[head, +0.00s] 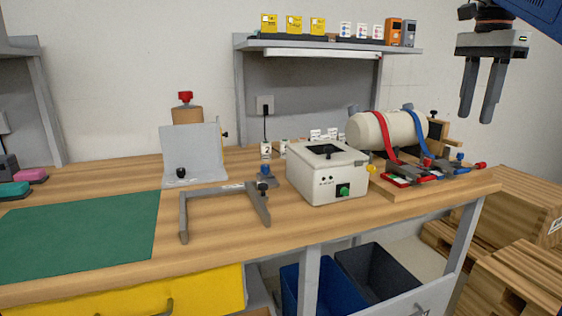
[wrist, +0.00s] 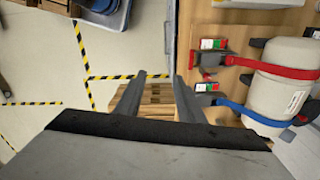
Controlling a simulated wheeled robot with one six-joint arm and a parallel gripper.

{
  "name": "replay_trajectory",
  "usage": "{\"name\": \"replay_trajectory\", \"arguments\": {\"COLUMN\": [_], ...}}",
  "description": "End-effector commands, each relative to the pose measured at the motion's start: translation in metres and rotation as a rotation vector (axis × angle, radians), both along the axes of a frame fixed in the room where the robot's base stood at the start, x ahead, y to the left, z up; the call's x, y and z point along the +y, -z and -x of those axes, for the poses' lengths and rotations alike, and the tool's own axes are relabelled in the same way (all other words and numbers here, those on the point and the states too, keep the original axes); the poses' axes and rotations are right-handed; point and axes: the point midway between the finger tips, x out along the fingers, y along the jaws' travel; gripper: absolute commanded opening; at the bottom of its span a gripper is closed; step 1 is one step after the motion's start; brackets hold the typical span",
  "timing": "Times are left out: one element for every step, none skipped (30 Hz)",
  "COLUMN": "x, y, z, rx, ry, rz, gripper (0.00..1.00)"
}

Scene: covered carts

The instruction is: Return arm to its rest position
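My gripper (head: 482,92) hangs at the upper right of the head view, fingers pointing down, in the air beyond the right end of the workbench (head: 300,236). Its two fingers are apart with nothing between them. In the wrist view my gripper (wrist: 160,88) also shows its two fingers spread, with floor and a wooden pallet (wrist: 158,100) far below. Most of my arm is out of view.
A cream cylinder (head: 372,131) with red and blue straps lies at the bench's right end, left of my gripper. A white box (head: 312,178) stands beside it. A shelf (head: 300,45) holds small boxes. Wooden crates (head: 520,262) stand at right. Green mat (head: 75,238) is clear.

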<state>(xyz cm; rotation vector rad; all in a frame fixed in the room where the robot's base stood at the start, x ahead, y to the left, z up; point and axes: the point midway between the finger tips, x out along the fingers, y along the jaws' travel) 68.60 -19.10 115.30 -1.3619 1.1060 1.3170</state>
Motion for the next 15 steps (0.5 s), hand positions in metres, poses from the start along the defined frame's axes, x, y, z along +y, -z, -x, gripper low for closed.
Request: {"name": "replay_trajectory", "arguments": {"x": [0.003,0.005,0.007,0.009,0.011,0.014,0.016,0.018,0.021,0.024,0.027,0.031,0.035,0.039,0.044], "y": [0.004,0.007,0.01,0.013,0.017,0.021,0.025,0.029,0.035,0.04,0.046,0.054,0.061,0.069,0.081], "z": [0.003,0.004,0.006,0.008,0.009,0.011,0.014,0.015,0.019,0.021,0.024,0.029,0.032,0.037,0.043], "rx": [-0.003,-0.006,-0.012,-0.016,-0.02,-0.027,-0.031,-0.037,-0.043,-0.049,-0.055,-0.064,-0.073,-0.081,-0.093], "ry": [-0.019,-0.034,-0.052,-0.069,-0.085,-0.109,-0.126,-0.146,-0.174,-0.198,-0.223,-0.259,-0.29,-0.325,-0.374], "rz": [0.001,0.003,0.005,0.007,0.009,0.011,0.013,0.016,0.019,0.022,0.025,0.03,0.035,0.04,0.047], "gripper": [0.35,0.35,0.35,0.35,0.35,0.35,0.35,0.35,0.35,0.35,0.35,0.35,0.35,0.35,0.35]}}
